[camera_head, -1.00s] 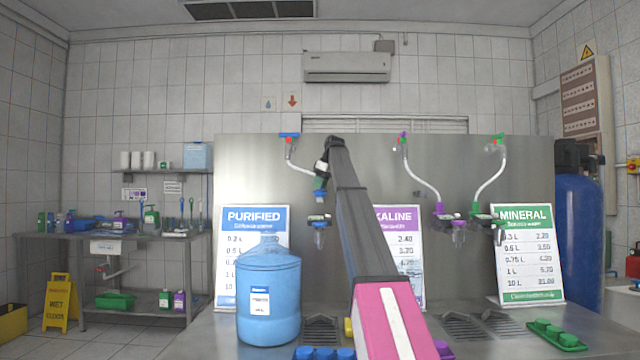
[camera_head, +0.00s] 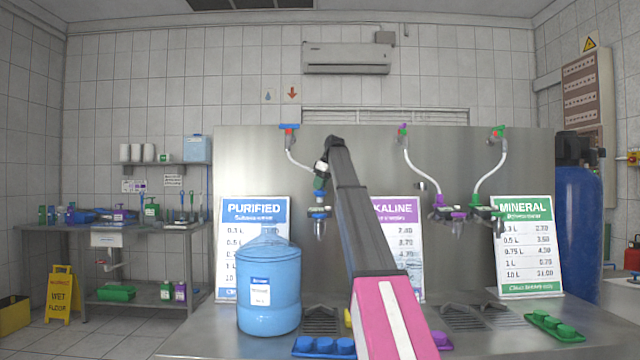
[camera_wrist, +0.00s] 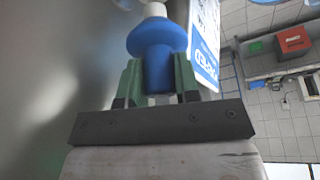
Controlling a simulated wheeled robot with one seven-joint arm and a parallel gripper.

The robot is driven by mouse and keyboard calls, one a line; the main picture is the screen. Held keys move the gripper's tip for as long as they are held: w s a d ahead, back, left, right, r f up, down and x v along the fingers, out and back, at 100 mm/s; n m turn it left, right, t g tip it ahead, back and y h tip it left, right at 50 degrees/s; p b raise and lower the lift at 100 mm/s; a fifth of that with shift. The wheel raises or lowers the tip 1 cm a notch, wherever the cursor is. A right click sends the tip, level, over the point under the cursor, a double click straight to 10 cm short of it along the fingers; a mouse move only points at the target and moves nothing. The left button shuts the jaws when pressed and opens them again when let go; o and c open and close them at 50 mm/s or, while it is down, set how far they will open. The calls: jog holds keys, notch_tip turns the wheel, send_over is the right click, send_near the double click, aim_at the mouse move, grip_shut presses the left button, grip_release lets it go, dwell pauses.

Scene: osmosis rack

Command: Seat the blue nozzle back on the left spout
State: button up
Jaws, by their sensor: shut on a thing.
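The blue nozzle (camera_wrist: 157,50) is held between the green fingers of my gripper (camera_wrist: 157,88) in the wrist view, its wide collar beyond the fingertips. A white piece, perhaps the hose, shows at its far end. In the head view my gripper (camera_head: 319,184) is at the left station. The blue nozzle (camera_head: 319,195) shows small just above the left spout (camera_head: 319,212), roughly in line with it. I cannot tell whether they touch. A white hose (camera_head: 299,162) runs from the blue valve (camera_head: 289,130) toward my gripper. The spout is not visible in the wrist view.
A blue water jug (camera_head: 268,290) stands on the counter left of my arm. Price boards (camera_head: 530,245) lean on the steel back panel. The purple (camera_head: 447,213) and green (camera_head: 483,213) nozzles are at the spouts to the right. A blue tray (camera_head: 324,347) lies at the front.

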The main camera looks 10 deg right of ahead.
aim_at(322, 191)
jog(key=shift+f, duration=0.9)
jog(key=shift+f, duration=0.55)
dwell(0.4)
jog(key=shift+f, duration=0.85)
jog(key=shift+f, duration=0.1)
jog(key=shift+f, duration=0.35)
jog(key=o, duration=1.7)
jog(key=shift+r, duration=0.1)
